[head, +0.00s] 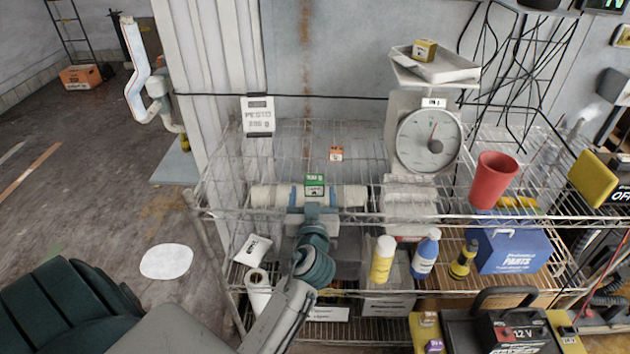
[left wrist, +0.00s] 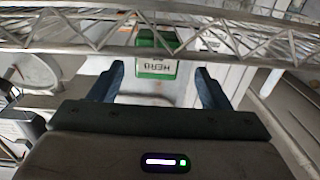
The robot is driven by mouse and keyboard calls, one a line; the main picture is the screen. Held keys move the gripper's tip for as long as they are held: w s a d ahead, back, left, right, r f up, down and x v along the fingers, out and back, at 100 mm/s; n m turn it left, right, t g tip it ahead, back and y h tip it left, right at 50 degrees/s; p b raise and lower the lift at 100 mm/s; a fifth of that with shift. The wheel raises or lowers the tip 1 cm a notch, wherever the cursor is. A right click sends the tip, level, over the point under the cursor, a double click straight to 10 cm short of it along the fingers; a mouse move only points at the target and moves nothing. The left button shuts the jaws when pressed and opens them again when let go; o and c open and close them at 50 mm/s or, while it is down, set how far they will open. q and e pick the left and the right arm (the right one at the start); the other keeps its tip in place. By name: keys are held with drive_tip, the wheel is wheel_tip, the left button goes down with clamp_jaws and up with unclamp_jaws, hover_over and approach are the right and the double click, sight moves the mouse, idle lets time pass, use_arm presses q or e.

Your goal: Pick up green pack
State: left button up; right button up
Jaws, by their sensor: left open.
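The green pack (head: 315,185) is a small box with a white label, upright on the upper level of the wire rack in the head view. In the left wrist view the green pack (left wrist: 157,55) shows upside down with the letters HERB, just beyond the fingertips and between their lines. My left gripper (head: 312,198) is open, with its blue fingers pointing at the pack from the near side. The left gripper (left wrist: 160,72) also shows open and empty in the wrist view. I cannot tell whether a finger touches the pack. My right gripper is not in view.
A small orange pack (head: 336,153) stands farther back on the rack. The rack's wire front edge (head: 450,216) runs across near the gripper.

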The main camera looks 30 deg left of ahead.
sight(314, 175)
use_arm(q)
drive_tip(key=shift+x, duration=0.9)
drive_tip(key=shift+w+a+r+p, duration=0.15)
drive_tip(key=shift+w+p, duration=0.1)
drive_tip(key=shift+p, duration=0.2)
drive_tip(key=p+x, duration=0.1)
drive_tip(key=x, duration=0.1)
drive_tip(key=p+x, duration=0.1)
drive_tip(key=x, duration=0.1)
drive_tip(key=shift+w+r+p, duration=0.15)
drive_tip(key=shift+r+p, duration=0.15)
drive_tip(key=shift+w+f, duration=0.2)
drive_tip(key=shift+w, duration=0.05)
drive_tip(key=shift+s, duration=0.1)
drive_tip(key=shift+c, duration=0.6)
drive_tip(key=c, duration=0.7)
drive_tip(key=shift+c, duration=1.4)
drive_tip(key=shift+r, duration=0.1)
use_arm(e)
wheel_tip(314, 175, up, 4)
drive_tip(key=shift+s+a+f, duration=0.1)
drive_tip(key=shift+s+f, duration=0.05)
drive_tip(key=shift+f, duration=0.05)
